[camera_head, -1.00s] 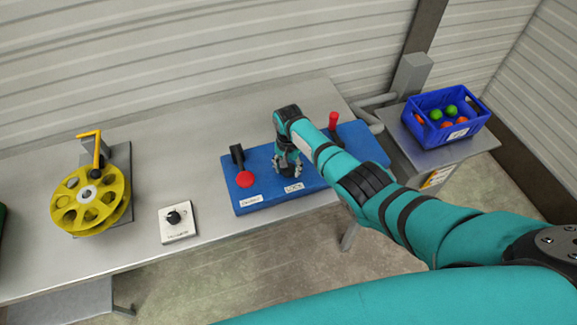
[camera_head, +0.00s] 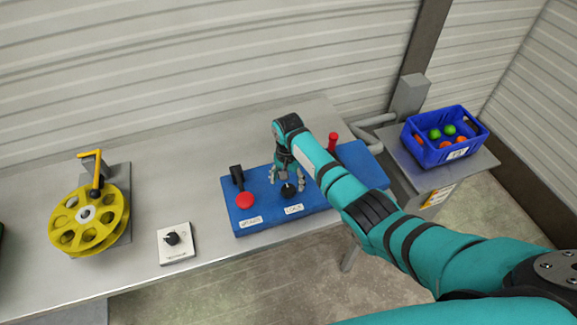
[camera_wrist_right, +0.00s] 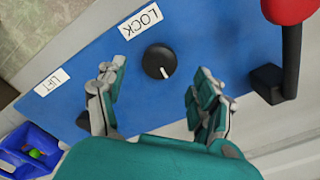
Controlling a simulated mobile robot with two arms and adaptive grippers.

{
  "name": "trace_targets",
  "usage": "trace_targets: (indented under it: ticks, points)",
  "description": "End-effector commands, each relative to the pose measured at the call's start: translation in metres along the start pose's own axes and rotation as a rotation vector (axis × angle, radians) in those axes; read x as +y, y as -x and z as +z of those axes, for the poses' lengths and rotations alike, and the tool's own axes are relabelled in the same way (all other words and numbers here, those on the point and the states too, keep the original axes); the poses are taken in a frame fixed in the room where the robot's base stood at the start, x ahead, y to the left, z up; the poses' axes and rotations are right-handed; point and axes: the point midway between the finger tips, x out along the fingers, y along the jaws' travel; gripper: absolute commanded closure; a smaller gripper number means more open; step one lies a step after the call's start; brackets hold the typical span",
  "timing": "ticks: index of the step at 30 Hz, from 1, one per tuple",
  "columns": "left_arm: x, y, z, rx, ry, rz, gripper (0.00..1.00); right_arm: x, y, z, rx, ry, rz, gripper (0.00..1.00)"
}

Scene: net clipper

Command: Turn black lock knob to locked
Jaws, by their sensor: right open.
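The black lock knob (camera_head: 289,191) sits on the blue panel (camera_head: 325,200), just behind its LOCK label (camera_head: 294,209). In the right wrist view the round knob (camera_wrist_right: 159,61) shows a white pointer line aimed at its lower edge, away from the LOCK label (camera_wrist_right: 141,20). My right gripper (camera_head: 286,183) is open above the knob. In the right wrist view its fingers (camera_wrist_right: 158,92) stand apart, one on each side, with the knob a little beyond the line between them. I see no contact. My left gripper is not in view.
A white knob box (camera_head: 176,243) and yellow wheel (camera_head: 90,219) stand farther left. A blue crate (camera_head: 448,154) is at far right.

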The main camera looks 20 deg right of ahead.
Motion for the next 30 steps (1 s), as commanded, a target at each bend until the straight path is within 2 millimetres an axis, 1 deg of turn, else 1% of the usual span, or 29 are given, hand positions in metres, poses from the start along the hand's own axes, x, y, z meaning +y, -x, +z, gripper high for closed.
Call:
trace_targets:
  ticks: [1,6,9,12,17,30]
  points:
    - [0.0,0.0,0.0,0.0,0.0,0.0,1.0,-0.001,0.013,-0.001,0.004,0.0,-0.006,0.32]
    - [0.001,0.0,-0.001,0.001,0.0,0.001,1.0,-0.001,0.049,-0.001,0.004,0.0,-0.004,0.32]
    - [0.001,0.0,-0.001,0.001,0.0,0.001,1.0,0.0,0.064,-0.001,0.003,-0.001,-0.002,0.32]
    - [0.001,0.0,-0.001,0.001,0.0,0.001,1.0,0.0,0.073,-0.001,0.003,-0.001,-0.001,0.32]
    - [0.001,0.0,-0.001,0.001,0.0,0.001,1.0,0.0,0.079,-0.001,0.003,-0.001,-0.001,0.32]
    - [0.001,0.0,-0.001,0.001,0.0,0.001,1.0,0.0,0.079,-0.001,0.002,0.0,-0.001,0.32]
